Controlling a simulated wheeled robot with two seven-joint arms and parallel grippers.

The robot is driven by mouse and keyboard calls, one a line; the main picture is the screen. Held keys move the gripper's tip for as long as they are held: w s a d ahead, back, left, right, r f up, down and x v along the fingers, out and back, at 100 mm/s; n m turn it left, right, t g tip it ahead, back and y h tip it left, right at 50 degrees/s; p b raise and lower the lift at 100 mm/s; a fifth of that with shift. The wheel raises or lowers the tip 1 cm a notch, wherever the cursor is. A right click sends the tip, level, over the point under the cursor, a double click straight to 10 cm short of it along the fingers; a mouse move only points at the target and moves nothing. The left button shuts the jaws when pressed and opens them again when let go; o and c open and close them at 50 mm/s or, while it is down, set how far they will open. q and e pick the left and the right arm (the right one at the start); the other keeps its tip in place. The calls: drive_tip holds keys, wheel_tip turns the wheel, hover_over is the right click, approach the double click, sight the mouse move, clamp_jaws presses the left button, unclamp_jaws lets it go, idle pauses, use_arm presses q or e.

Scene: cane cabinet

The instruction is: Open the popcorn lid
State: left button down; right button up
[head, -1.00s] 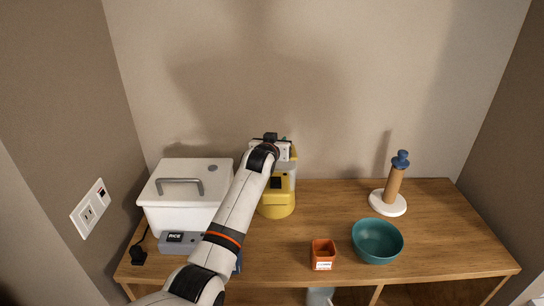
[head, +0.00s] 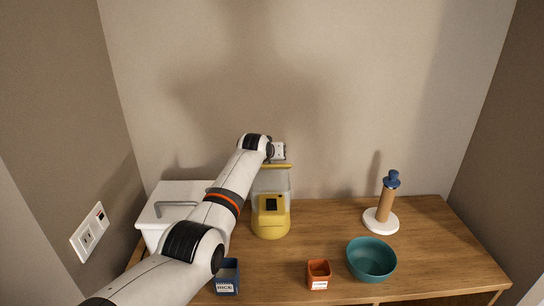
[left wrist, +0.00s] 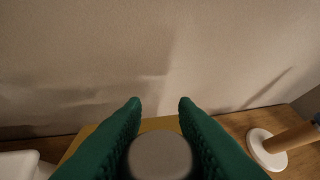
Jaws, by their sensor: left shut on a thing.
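The yellow popcorn machine (head: 270,222) stands on the wooden counter, with a clear upper container (head: 271,182). Its flat yellow lid (head: 277,166) is at the top of the container, just under my left gripper (head: 278,152). In the left wrist view, my left gripper (left wrist: 160,104) has its green fingers shut around a round grey knob (left wrist: 160,156), with the yellow lid (left wrist: 158,124) behind it. I cannot tell whether a gap lies between lid and container. My right gripper is in neither view.
A white rice cooker (head: 178,196) stands left, partly behind my arm. A blue rice cup (head: 227,280), an orange cup (head: 318,274) and a teal bowl (head: 371,260) are near the front. A paper towel holder (head: 381,221) stands right. The counter (head: 325,222) between machine and holder is clear.

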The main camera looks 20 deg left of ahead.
use_arm(q)
drive_tip(key=c, duration=1.2)
unclamp_jaws()
drive_tip(key=shift+w, duration=0.1)
drive_tip(key=shift+o, duration=0.2)
drive_tip(key=shift+r, duration=0.1)
drive_tip(key=b+v, duration=0.2)
drive_tip(key=v, duration=1)
